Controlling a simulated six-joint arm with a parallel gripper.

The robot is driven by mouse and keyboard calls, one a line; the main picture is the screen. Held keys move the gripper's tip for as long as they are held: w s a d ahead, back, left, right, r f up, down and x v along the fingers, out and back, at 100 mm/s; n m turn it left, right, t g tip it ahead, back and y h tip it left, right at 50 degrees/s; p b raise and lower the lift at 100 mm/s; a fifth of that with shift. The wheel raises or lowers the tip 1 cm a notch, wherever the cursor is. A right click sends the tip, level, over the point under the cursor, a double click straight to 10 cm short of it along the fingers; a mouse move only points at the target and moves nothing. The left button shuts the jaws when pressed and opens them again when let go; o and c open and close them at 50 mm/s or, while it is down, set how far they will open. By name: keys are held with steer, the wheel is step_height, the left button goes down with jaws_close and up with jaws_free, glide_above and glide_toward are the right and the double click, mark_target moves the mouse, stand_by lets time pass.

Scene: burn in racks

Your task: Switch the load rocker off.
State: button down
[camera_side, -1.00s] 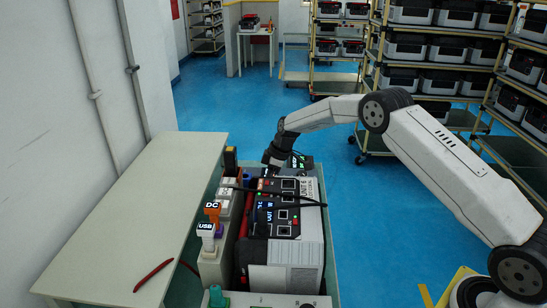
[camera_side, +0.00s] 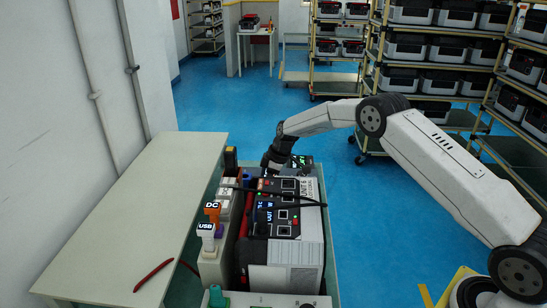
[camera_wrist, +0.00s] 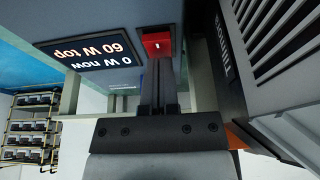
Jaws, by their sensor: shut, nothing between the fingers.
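The load rocker is a small red switch with a white mark (camera_wrist: 157,43), set in a dark frame on the load box in the wrist view. Beside it a display (camera_wrist: 98,52) reads "0 W now" and "60 W top", upside down. My gripper (camera_wrist: 158,62) is shut and empty, its fingertips right at the lower edge of the rocker; I cannot tell whether they touch it. The rocker is hidden there.
A power unit marked "UNIT 6" (camera_side: 311,191) with black cables stands just in front of the gripper. Plugs labelled DC (camera_side: 212,208) and USB (camera_side: 206,229) stand on its left. A vented grey case (camera_wrist: 275,60) is close right of the fingers. The table (camera_side: 145,215) is mostly clear.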

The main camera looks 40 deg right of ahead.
steer(key=shift+s+d+f, duration=0.1)
steer(key=shift+s+f, duration=0.05)
steer(key=shift+s, duration=0.05)
steer(key=shift+s+d, duration=0.5)
steer(key=shift+s, duration=0.05)
steer(key=shift+r, duration=0.2)
steer(key=shift+r, duration=0.45)
steer(key=v, duration=1.3)
steer(key=shift+w+a, duration=0.2)
steer(key=shift+w, duration=0.05)
steer(key=shift+r, duration=0.1)
steer(key=shift+w+a+r, duration=0.2)
steer(key=shift+w+a, duration=0.3)
steer(key=shift+a, duration=0.15)
steer(key=shift+f, duration=0.1)
